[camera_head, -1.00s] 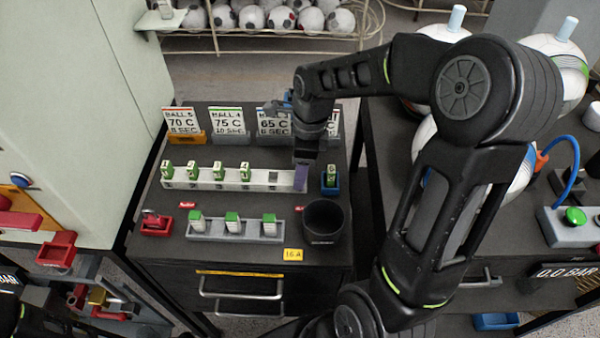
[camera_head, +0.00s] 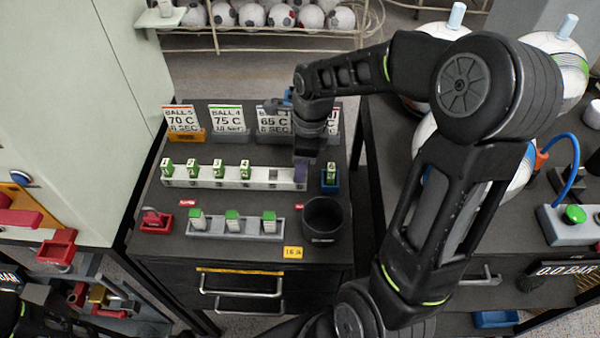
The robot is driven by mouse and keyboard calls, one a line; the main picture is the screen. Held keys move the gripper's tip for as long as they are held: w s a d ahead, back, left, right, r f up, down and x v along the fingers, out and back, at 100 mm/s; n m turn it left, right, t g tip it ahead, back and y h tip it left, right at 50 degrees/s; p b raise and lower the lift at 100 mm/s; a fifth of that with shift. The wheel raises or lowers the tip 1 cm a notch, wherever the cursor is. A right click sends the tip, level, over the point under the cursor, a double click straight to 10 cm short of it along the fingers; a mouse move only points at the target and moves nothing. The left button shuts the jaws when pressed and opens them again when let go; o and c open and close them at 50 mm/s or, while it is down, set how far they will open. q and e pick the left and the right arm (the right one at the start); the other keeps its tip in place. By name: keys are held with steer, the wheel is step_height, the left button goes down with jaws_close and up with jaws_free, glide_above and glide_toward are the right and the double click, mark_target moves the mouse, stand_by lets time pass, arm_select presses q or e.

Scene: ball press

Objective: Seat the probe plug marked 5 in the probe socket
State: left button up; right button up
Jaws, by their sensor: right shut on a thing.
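My right gripper (camera_head: 306,152) points down over the right end of the white rack (camera_head: 225,178). It is shut on a probe plug that its jaws hide almost wholly; I cannot read its mark. A purple block (camera_head: 300,173) shows directly below the jaws at the rack's right end; I cannot tell whether the plug touches it. Several green-and-white plugs stand upright in the rack, the leftmost one (camera_head: 167,166) at its left end. A bare slot (camera_head: 272,174) lies left of the gripper. My left gripper is not in view.
A blue holder (camera_head: 330,186) with a green-and-white plug stands close right of the gripper. A dark cup (camera_head: 323,220) and a grey rack (camera_head: 235,229) of green-topped plugs stand in front. Sign cards (camera_head: 228,120) stand behind. Balls (camera_head: 520,180) lie to the right.

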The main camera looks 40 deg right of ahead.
jaws_close()
steer(key=shift+r, duration=0.1)
step_height(320, 180, up, 10)
steer(key=shift+f+b, duration=0.1)
steer(key=shift+b, duration=0.65)
